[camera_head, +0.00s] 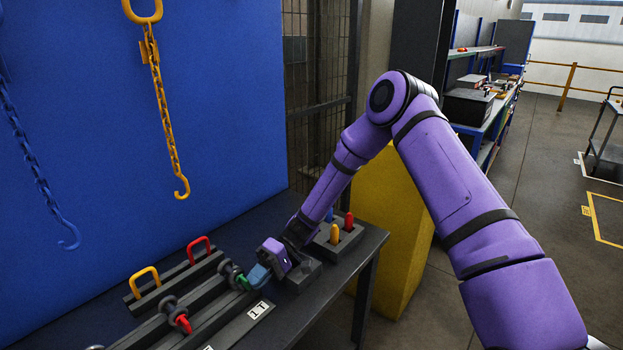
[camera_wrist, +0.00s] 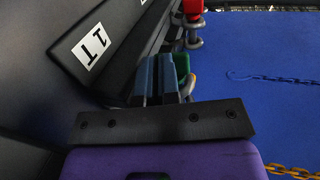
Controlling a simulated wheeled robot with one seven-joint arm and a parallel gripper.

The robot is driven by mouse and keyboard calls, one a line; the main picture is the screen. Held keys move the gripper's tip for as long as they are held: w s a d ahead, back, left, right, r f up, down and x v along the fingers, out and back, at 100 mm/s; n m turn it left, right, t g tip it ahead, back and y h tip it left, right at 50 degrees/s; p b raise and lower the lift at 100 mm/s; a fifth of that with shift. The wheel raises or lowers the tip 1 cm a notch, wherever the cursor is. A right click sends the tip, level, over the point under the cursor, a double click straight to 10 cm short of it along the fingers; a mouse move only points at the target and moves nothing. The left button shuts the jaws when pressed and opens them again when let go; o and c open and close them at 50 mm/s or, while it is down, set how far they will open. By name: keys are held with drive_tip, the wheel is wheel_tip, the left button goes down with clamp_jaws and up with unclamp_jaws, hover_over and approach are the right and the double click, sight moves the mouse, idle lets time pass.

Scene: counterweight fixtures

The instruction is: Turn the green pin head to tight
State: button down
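The green pin head (camera_head: 243,282) sits at the near right end of a dark rail fixture on the bench. In the wrist view a part of it (camera_wrist: 182,65) shows just right of the blue fingers, and the rest is hidden. My gripper (camera_head: 257,276) is right at the green pin head in the head view, its blue fingers beside it. In the wrist view the two fingers (camera_wrist: 158,78) stand close together with a narrow dark gap. I cannot tell whether they touch or grip the pin head. No tight mark is readable.
A red pin head (camera_head: 183,324) is on the fixture nearer the front. Yellow (camera_head: 146,276) and red (camera_head: 199,245) handles stand behind. A block with coloured pegs (camera_head: 338,236) stands to the right. A label plate (camera_head: 258,310) lies in front. Chains hang before the blue panel.

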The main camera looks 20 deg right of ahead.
drive_tip(key=t+h, duration=0.1)
drive_tip(key=r+h, duration=0.1)
drive_tip(key=h, duration=0.1)
drive_tip(key=shift+s+a+t, duration=0.2)
drive_tip(key=shift+t, duration=0.2)
drive_tip(key=shift+a+r+t+h, duration=0.1)
drive_tip(key=shift+r+t+h, duration=0.15)
drive_tip(key=shift+t+h, duration=1)
drive_tip(key=shift+w+r+t+h, duration=0.1)
drive_tip(key=shift+r+t+h, duration=0.35)
drive_tip(key=shift+h, duration=0.6)
drive_tip(key=v, duration=1.5)
drive_tip(key=s+d+r+m+t+h, duration=0.1)
drive_tip(key=s+d+r, duration=0.3)
drive_tip(key=r, duration=0.2)
drive_tip(key=s+d+r+m+t, duration=0.1)
drive_tip(key=s+d+r+t, duration=0.15)
drive_tip(key=d+r, duration=0.35)
drive_tip(key=s+d+r+m+t+h, duration=0.1)
drive_tip(key=s+d+r, duration=0.2)
drive_tip(key=s, duration=0.4)
drive_tip(key=s+d+r+m+t+h, duration=0.1)
drive_tip(key=s+d+r+m+t, duration=0.1)
drive_tip(key=s, duration=0.6)
drive_tip(key=s+d+r+m+t+h, duration=0.1)
drive_tip(key=s+d+r, duration=0.3)
drive_tip(key=s+d, duration=0.2)
drive_tip(key=shift+s+m+t+h, duration=0.3)
drive_tip(key=shift+s+m+t, duration=0.1)
drive_tip(key=shift+s, duration=0.8)
